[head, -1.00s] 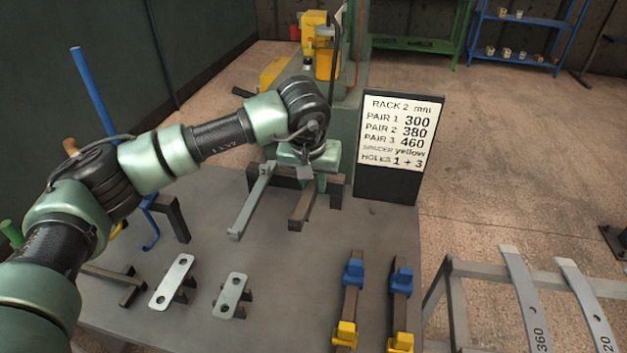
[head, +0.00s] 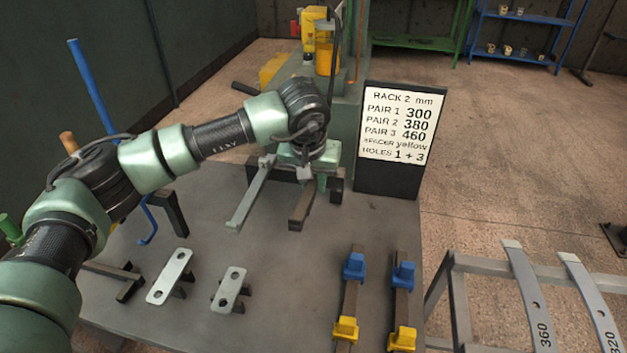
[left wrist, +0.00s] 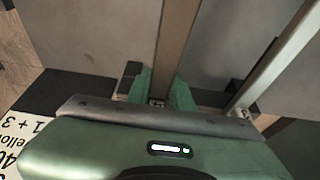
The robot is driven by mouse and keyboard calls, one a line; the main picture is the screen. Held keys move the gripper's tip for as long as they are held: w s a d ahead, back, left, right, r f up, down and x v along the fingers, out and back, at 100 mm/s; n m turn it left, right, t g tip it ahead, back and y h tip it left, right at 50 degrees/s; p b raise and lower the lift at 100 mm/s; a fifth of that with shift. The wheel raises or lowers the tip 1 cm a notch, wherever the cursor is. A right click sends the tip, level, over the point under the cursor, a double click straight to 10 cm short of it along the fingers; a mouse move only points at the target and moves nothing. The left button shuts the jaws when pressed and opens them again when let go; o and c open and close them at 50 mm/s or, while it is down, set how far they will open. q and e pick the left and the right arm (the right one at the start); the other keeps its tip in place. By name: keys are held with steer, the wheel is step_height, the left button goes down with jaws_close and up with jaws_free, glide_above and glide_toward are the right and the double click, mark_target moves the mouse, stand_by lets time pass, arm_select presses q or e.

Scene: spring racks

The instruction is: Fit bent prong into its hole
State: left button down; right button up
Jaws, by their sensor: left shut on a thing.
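My left gripper (head: 308,168) is over the far end of a dark brown bar on the bench. A small grey piece (head: 305,173) shows at its fingers. In the left wrist view the green fingers (left wrist: 159,92) close around a small grey piece (left wrist: 157,101) at the near end of the brown bar (left wrist: 175,40). Its shape is mostly hidden, and I cannot tell if it is the bent prong. A similar grey piece (head: 266,160) sits at the far end of the parallel grey bar (head: 248,197). The hole is not clearly visible there. My right gripper is out of view.
Two pale plates with holes (head: 170,276) (head: 229,290) stand at front left. A blue hooked rod (head: 93,98) stands behind them. Blue blocks (head: 354,266) and yellow blocks (head: 345,329) sit on two bars at right. A sign (head: 402,128) stands beside the gripper.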

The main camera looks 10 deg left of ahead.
arm_select(q)
steer(key=shift+a+f+b, duration=0.2)
steer(key=shift+f+b, duration=0.25)
steer(key=shift+f, duration=0.1)
steer(key=c, duration=1.3)
jaws_free()
steer(key=shift+s, duration=0.1)
steer(key=shift+o, duration=0.7)
steer(key=shift+a, duration=0.1)
steer(key=shift+s+f, duration=0.1)
steer(key=shift+f, duration=0.05)
